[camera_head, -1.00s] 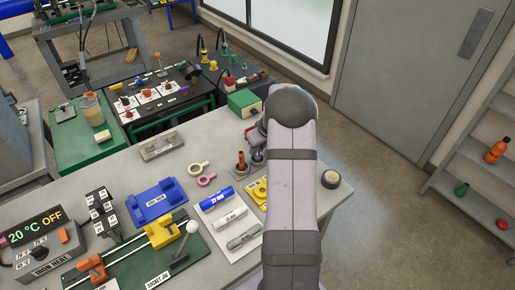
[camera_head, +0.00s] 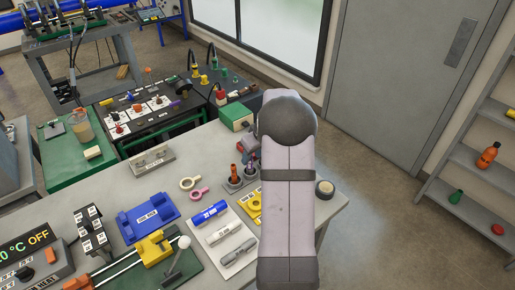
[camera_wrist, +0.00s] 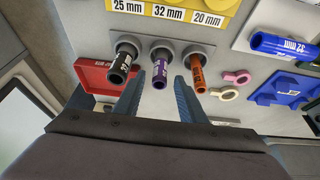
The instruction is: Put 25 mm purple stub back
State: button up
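In the wrist view the purple stub (camera_wrist: 160,72) sits in the middle grey socket of a row, between a black stub (camera_wrist: 122,65) on the left and an orange stub (camera_wrist: 197,75) on the right. My gripper (camera_wrist: 157,82) is open, its two blue fingers on either side of the purple stub's outer end, with gaps showing on both sides. Nothing is held. In the head view the arm hides the gripper; the orange stub (camera_head: 233,171) shows in its holder left of the arm.
A yellow block labelled 25 mm, 32 mm and 20 mm (camera_wrist: 180,8) lies beyond the sockets. A red tray (camera_wrist: 103,76) is left of the fingers. Pink (camera_wrist: 237,76) and cream (camera_wrist: 224,93) rings and a blue 32 mm pipe (camera_wrist: 283,46) lie to the right.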

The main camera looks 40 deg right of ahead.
jog(key=b+v, duration=0.2)
jog(key=v, duration=0.5)
jog(key=shift+s+r, duration=0.2)
jog(key=shift+r, duration=0.15)
jog(key=s+a+f+g, duration=0.15)
jog(key=s+a, duration=0.25)
jog(key=a, duration=0.6)
jog(key=s+a+f+g, duration=0.1)
jog(key=s+a+f, duration=0.15)
jog(key=a, duration=0.75)
jog(key=s+a+f+g, duration=0.1)
jog(key=s+a+f, duration=0.1)
jog(key=s+a, duration=0.2)
jog(key=s+a+f+g, duration=0.1)
jog(key=s+a, duration=0.4)
jog(key=s, duration=0.5)
jog(key=shift+s+f, duration=0.35)
jog(key=shift+f, duration=0.15)
